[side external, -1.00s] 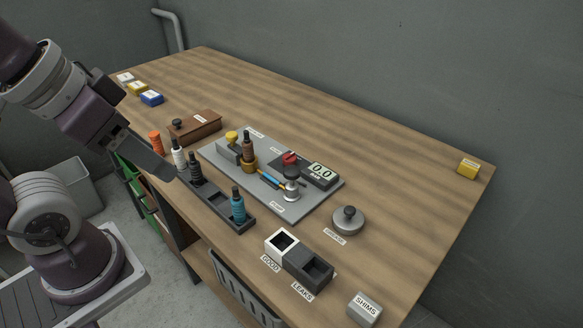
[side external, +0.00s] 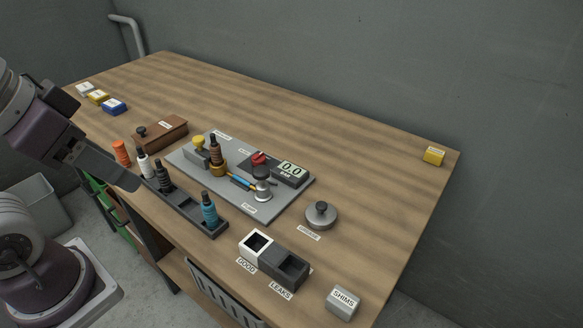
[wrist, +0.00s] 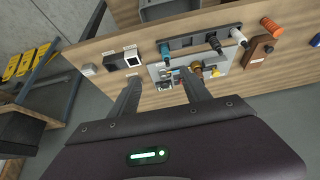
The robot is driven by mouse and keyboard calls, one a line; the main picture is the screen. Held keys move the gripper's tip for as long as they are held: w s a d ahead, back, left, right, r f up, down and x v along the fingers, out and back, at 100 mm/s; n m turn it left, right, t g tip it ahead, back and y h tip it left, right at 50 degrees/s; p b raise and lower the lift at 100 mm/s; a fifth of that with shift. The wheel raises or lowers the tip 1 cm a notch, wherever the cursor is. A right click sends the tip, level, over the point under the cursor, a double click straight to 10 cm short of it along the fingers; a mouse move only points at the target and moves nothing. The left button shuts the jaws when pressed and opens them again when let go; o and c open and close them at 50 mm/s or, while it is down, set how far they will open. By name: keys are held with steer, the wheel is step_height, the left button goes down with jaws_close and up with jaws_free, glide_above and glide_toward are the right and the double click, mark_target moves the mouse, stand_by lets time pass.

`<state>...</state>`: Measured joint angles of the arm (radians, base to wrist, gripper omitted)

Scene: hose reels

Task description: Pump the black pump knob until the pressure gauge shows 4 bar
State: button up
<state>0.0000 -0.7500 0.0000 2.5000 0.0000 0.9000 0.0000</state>
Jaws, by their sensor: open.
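The black pump knob (side external: 262,172) tops a silver cylinder on the grey board (side external: 282,207), beside a label too small to read surely. The pressure gauge (side external: 291,169), a dark block next to it, reads 0.0 bar. A red knob (side external: 258,158) sits behind the pump. My gripper (side external: 132,184) hangs at the table's left front edge, well left of the pump and touching nothing I can see. In the wrist view its two fingers (wrist: 160,95) are apart and empty, with the board beyond them. The pump knob is too small to make out there.
A grey disc with a black knob (side external: 321,210), white and dark bins (side external: 283,270) and a shims block (side external: 343,301) lie to the right. The table's back right is mostly clear.

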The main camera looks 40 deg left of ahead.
jaws_close()
stand_by(1.6)
